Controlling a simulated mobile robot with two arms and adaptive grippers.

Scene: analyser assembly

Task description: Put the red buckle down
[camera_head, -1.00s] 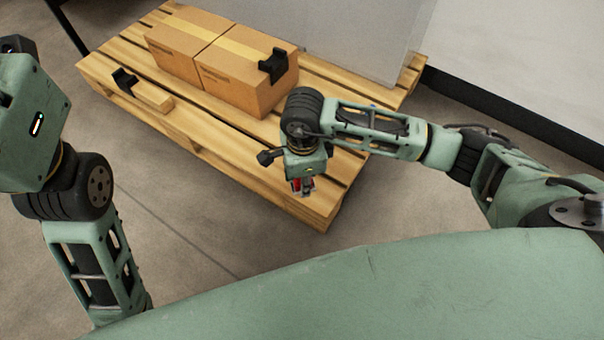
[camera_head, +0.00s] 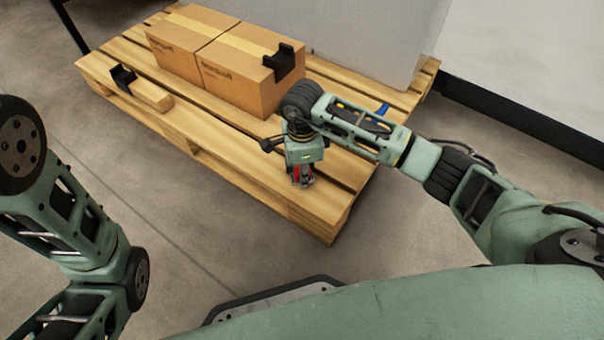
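My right gripper (camera_head: 303,180) points down over the near right part of the wooden pallet (camera_head: 270,182). A small piece of red, the red buckle (camera_head: 297,171), shows between its fingers, and they look closed on it. The fingers and wrist hide most of the buckle. I cannot tell whether it touches the slats. My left arm shows at the left edge, but its gripper is out of the picture.
Two cardboard boxes (camera_head: 222,82) stand on the pallet, with a black holder (camera_head: 284,62) on the right one. Another black holder (camera_head: 122,76) is by a wooden block (camera_head: 152,96) at left. A blue piece (camera_head: 383,109) lies behind my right arm. A grey panel (camera_head: 375,45) stands behind.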

